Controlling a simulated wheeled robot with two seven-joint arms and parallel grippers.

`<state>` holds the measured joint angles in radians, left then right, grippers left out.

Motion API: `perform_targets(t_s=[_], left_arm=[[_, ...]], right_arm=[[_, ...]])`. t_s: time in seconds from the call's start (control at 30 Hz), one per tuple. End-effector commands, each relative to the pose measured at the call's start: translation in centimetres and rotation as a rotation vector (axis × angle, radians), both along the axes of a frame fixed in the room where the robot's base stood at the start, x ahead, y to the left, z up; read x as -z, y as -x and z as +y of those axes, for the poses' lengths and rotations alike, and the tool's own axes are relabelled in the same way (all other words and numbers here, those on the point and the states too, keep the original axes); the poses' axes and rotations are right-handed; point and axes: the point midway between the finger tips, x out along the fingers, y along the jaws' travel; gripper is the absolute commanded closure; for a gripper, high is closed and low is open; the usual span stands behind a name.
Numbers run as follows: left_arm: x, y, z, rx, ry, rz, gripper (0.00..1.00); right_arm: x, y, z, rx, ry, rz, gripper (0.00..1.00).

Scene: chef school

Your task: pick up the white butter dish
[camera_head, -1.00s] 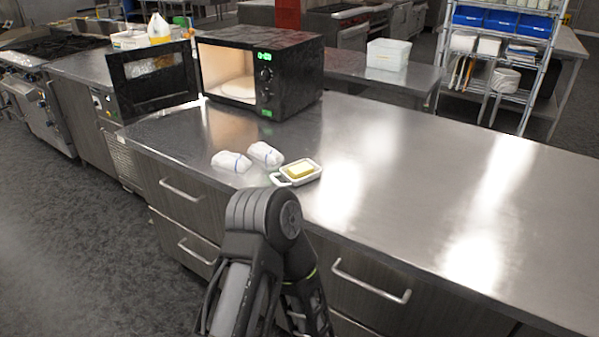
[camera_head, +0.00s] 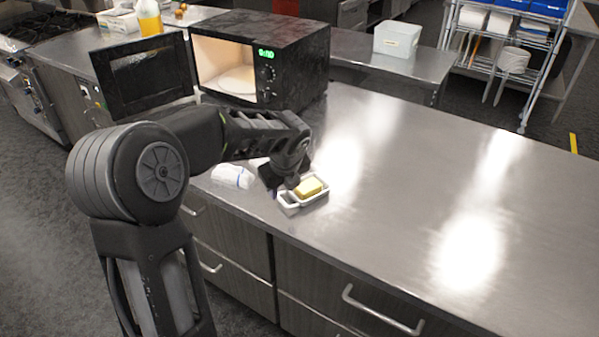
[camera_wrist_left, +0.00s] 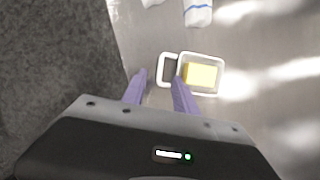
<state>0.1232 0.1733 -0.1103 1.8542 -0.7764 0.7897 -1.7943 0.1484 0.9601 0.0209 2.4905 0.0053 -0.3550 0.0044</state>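The white butter dish (camera_head: 316,199) sits on the steel counter near its front edge, with a yellow block of butter (camera_head: 308,187) in it. In the left wrist view the dish (camera_wrist_left: 221,78) has a looped white handle (camera_wrist_left: 161,66) on its left side. My left gripper (camera_head: 280,183) is above the counter at the left, handle side of the dish. In the left wrist view its two purple fingers (camera_wrist_left: 160,86) are apart with nothing between them, pointing toward the handle; the right finger overlaps the dish's left part. Contact cannot be told. My right gripper is out of view.
A white cloth-like item with a blue stripe (camera_head: 232,176) lies left of the gripper; a similar one is mostly hidden behind my arm. An open black microwave (camera_head: 290,60) stands behind. The counter (camera_head: 430,180) to the right is clear.

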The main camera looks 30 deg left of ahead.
Motion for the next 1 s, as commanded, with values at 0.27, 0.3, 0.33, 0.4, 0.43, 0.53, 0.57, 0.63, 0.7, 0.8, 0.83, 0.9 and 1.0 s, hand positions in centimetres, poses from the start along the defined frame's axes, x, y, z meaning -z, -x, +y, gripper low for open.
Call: perform_targets(t_s=[0.27,0.3,0.33,0.4,0.43,0.53,0.57,0.63,0.7,0.8,0.83,0.9,1.0], left_arm=[[-0.1,0.0,-0.1,0.001,0.002,-0.001,0.65],[0.0,0.0,-0.1,0.001,0.002,-0.001,0.65],[0.0,0.0,-0.1,0.001,0.002,-0.001,0.65],[0.1,-0.1,-0.1,0.001,0.002,-0.001,0.65],[0.2,-0.1,0.0,0.0,0.002,-0.001,0.65],[1.1,-0.3,0.2,-0.001,0.002,0.003,0.65],[1.4,-0.4,0.3,-0.001,0.002,0.001,0.65],[2.0,-0.6,0.5,-0.001,0.003,0.001,0.65],[2.4,-0.7,0.6,0.0,0.003,-0.001,0.65],[2.4,-0.8,0.6,0.0,0.002,-0.002,0.65],[2.4,-0.8,0.6,-0.001,0.002,-0.003,0.65],[2.4,-0.8,0.6,0.0,0.002,-0.002,0.65],[2.5,-0.8,0.6,0.0,0.003,-0.001,0.65]], right_arm=[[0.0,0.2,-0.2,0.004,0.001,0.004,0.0],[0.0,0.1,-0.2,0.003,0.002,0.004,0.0],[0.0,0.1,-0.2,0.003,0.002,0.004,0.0],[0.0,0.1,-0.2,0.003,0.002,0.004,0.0],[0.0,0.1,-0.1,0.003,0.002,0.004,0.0],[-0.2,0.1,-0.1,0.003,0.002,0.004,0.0],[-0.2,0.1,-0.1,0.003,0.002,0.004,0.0],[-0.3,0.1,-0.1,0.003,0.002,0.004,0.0],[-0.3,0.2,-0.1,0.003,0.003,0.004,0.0],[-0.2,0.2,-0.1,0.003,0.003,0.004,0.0],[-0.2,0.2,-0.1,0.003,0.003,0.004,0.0],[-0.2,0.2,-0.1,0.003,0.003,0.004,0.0],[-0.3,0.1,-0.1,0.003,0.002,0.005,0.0]])
